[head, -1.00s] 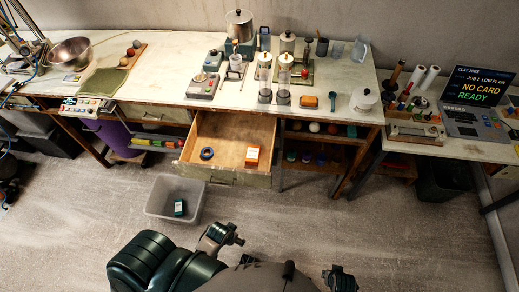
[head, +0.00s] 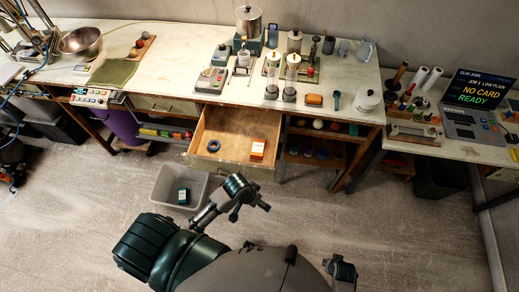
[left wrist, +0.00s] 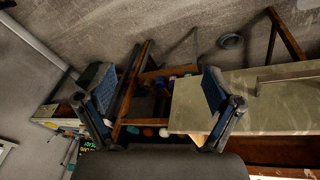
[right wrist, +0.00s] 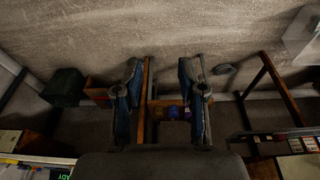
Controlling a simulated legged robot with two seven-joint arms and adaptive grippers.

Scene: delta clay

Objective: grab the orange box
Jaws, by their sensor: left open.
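The orange box (head: 257,149), with a white part on it, sits in the right part of the open wooden drawer (head: 232,128). My left gripper (head: 262,206) is raised in front of the drawer, below and apart from the box in the head view. In the left wrist view my left gripper's fingers (left wrist: 157,82) are spread with nothing between them. My right gripper (head: 341,268) is low at the bottom of the head view, far from the box. In the right wrist view its fingers (right wrist: 159,78) stand apart and empty. I cannot make out the box in either wrist view.
A dark blue ring (head: 213,145) lies left in the drawer. The workbench (head: 190,95) above holds jars and tools. Shelves are right of the drawer.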

